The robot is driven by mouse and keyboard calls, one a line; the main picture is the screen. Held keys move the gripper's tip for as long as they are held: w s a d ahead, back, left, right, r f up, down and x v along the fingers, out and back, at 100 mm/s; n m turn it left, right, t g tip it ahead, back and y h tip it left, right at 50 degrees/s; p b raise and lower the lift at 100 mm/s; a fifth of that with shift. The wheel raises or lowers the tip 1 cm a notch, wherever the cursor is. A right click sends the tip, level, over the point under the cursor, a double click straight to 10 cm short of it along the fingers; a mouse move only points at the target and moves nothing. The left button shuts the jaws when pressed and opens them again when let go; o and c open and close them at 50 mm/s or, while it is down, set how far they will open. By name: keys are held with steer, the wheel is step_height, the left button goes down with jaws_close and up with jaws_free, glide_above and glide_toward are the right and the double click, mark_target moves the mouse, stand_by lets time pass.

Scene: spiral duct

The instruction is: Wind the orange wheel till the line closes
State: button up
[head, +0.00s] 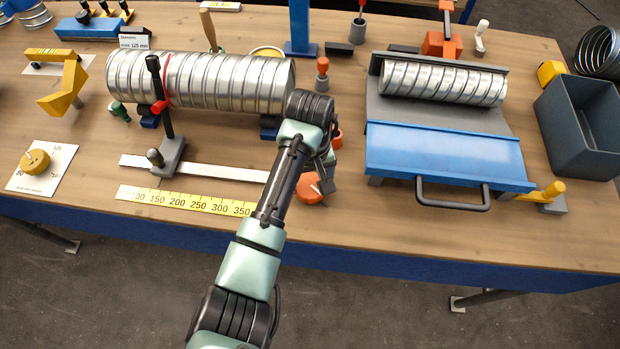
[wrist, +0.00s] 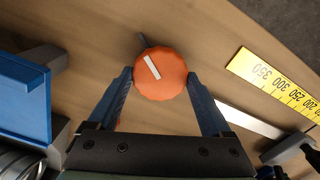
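The orange wheel (wrist: 160,73) is a round knob with a white bar on its top. The bar slants from upper left to lower right in the wrist view. A short dark grey stub (wrist: 142,41) sticks out from under the wheel's upper left side. My gripper (wrist: 160,76) has one finger on each side of the wheel, and both fingertips look pressed to its rim with no clear gap. In the head view the wheel (head: 309,190) shows at the table's front middle, partly hidden by my gripper (head: 326,178).
The yellow scale (head: 187,201) and white rail (head: 222,171) lie left of the wheel. A silver spiral duct (head: 205,82) with a red band lies behind. The blue hinged panel (head: 445,155) with its grey handle stands right. Bare wood surrounds the wheel's front.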

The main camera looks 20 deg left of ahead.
steer(key=c, duration=0.7)
steer(key=shift+m, duration=0.3)
steer(key=m+p, duration=0.2)
steer(key=m, duration=0.1)
steer(key=shift+r+m, duration=0.15)
steer(key=shift+m, duration=0.15)
steer(key=m+p, duration=0.2)
steer(key=m, duration=0.3)
steer(key=m+p, duration=0.2)
steer(key=m, duration=0.4)
steer(key=shift+d+m, duration=0.1)
steer(key=shift+m, duration=0.2)
steer(key=m+p, duration=0.1)
steer(key=m, duration=0.5)
steer(key=shift+w+m, duration=0.1)
steer(key=shift+m, duration=0.3)
